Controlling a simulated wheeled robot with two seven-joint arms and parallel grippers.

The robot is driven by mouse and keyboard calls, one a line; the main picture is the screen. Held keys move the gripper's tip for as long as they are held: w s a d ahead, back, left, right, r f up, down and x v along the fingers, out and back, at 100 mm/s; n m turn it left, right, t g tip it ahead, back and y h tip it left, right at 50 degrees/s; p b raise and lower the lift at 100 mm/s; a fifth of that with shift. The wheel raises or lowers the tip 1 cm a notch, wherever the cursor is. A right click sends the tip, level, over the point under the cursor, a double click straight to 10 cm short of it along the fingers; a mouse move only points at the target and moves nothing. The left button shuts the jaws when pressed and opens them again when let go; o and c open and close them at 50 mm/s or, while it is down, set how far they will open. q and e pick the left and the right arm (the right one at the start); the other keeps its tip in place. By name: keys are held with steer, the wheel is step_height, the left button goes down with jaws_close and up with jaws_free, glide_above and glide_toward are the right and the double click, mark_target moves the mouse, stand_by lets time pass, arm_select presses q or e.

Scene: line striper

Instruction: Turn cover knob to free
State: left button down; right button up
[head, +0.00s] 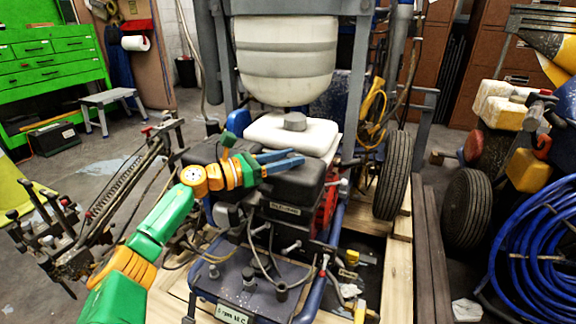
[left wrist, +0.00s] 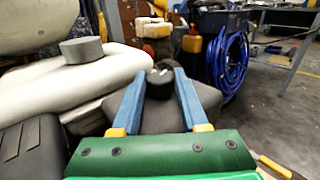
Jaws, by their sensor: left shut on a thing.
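The cover knob (left wrist: 160,82) is a small dark round knob on top of the dark engine cover (left wrist: 207,97). My left gripper (head: 288,159) reaches in from the left over this black cover (head: 300,188) in the head view. In the left wrist view its two blue fingers (left wrist: 160,78) stand on either side of the knob and are shut on it. In the head view the fingers mostly hide the knob. I cannot tell how far the knob is turned. My right gripper is not in view.
The white fuel tank (head: 275,133) with its grey cap (head: 295,121) sits close behind the fingers. A large white hopper (head: 285,60) hangs above in a grey frame. A tyre (head: 392,175) stands to the right, and a blue hose coil (head: 545,255) lies beyond.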

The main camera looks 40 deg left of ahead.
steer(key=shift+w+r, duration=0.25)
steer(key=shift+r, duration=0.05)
arm_select(q)
steer(key=shift+c, duration=2.1)
jaws_free()
steer(key=shift+w, duration=0.1)
